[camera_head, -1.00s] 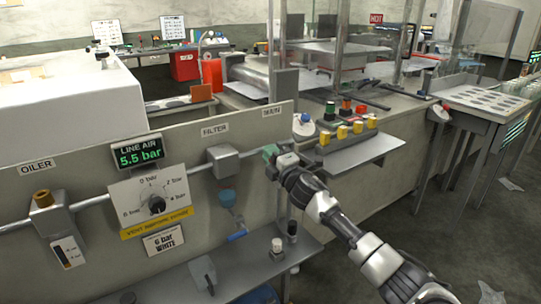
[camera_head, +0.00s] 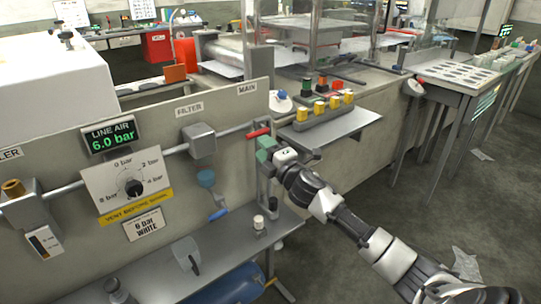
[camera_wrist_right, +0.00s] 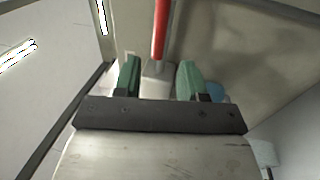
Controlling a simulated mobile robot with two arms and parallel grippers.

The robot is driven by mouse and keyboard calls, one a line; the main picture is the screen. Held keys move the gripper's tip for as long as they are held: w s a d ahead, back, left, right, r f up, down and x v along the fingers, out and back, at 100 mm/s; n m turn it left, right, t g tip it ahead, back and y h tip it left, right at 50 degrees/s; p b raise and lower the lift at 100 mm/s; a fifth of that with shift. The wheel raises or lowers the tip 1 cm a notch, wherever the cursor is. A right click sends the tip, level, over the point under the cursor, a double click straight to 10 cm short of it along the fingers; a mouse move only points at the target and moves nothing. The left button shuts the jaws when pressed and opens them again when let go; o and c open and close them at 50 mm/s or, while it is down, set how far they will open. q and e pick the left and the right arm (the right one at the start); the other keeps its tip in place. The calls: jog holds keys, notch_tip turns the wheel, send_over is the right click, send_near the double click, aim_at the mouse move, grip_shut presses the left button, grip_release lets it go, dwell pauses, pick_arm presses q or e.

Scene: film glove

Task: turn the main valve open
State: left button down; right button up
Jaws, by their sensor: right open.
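The main valve shows a red lever (camera_head: 258,132) under the MAIN label (camera_head: 247,88), roughly in line with the pipe. In the right wrist view the red lever (camera_wrist_right: 160,32) runs up from a grey body (camera_wrist_right: 158,80). My right gripper (camera_head: 264,148) is just below and in front of the lever in the head view. Its green fingers (camera_wrist_right: 159,80) are open, with the grey body seen between them and the lever beyond their tips. I cannot tell whether they touch it. The line air display (camera_head: 112,136) reads 6.0 bar. My left gripper is out of view.
A regulator dial (camera_head: 131,186), a filter (camera_head: 200,140) and an oiler (camera_head: 18,196) sit along the panel to the left. A metal shelf (camera_head: 215,245) is below. A button box with yellow buttons (camera_head: 320,110) stands close right of the valve.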

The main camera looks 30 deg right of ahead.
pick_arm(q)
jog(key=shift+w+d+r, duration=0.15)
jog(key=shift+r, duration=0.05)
pick_arm(e)
jog(key=v, duration=0.2)
jog(key=shift+s+f, duration=0.1)
jog(key=shift+s, duration=0.25)
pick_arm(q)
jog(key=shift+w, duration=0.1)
